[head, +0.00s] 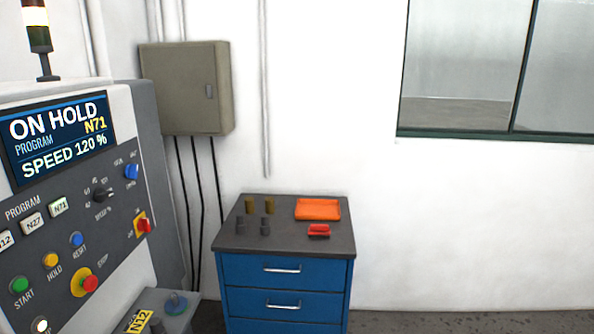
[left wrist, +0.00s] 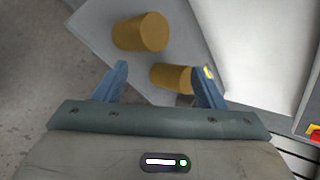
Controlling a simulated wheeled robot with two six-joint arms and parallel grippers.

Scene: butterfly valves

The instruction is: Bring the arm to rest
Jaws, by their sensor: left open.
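My left gripper (left wrist: 158,68) shows in the left wrist view with its two blue fingers spread apart. Nothing is clamped between them. One ochre cylinder (left wrist: 170,77) appears between the fingers, close to the right one; I cannot tell how far below the fingertips it is. A second ochre cylinder (left wrist: 140,33) lies beyond the fingertips, over a grey surface (left wrist: 196,32). Neither of my arms shows in the head view, and my right gripper is in no view.
In the head view, a control panel at left has a screen (head: 58,137) reading ON HOLD, N71, SPEED 120 %. A grey wall box (head: 183,88) hangs behind.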

